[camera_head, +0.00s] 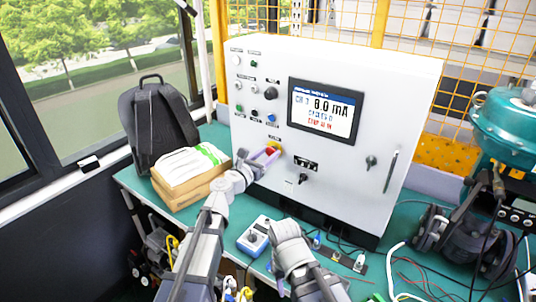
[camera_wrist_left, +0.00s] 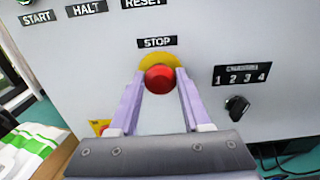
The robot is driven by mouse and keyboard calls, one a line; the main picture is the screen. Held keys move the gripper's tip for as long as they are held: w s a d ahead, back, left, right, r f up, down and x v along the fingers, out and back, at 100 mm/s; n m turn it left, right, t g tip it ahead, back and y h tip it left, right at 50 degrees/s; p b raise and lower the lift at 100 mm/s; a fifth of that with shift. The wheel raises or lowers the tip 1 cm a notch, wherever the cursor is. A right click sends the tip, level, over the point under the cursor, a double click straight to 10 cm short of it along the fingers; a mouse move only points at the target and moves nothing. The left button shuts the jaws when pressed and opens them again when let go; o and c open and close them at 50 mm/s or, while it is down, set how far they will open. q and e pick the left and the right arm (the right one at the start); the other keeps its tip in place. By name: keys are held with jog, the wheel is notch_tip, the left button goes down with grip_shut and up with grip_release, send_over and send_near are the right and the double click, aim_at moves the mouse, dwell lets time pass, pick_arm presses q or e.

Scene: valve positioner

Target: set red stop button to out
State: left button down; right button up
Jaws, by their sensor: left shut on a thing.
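The red stop button (camera_wrist_left: 159,78) sits on a yellow disc under the STOP label (camera_wrist_left: 157,42) on the white cabinet's front. It also shows in the head view (camera_head: 271,151), partly covered by the gripper. My left gripper (camera_wrist_left: 159,82) has its two lilac fingers on either side of the button and is shut on it. In the head view the left gripper (camera_head: 268,154) reaches the cabinet from the lower left. Part of my right arm (camera_head: 292,258) shows at the bottom of the head view, but I cannot make out its gripper.
The white cabinet (camera_head: 380,190) carries a screen (camera_head: 324,110) and several other buttons. A rotary knob (camera_wrist_left: 236,107) is right of the stop button. A box (camera_head: 190,185) and a black backpack (camera_head: 155,125) stand left. A blue-white device (camera_head: 258,236) lies in front.

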pick_arm(q)
jog(key=shift+s+a, duration=0.3)
jog(key=shift+s, duration=0.2)
jog(key=shift+c, duration=1.8)
grip_release()
jog(key=shift+a, duration=0.1)
jog(key=v, duration=0.7)
jog(key=shift+s+a, duration=0.15)
jog(key=shift+s, duration=0.2)
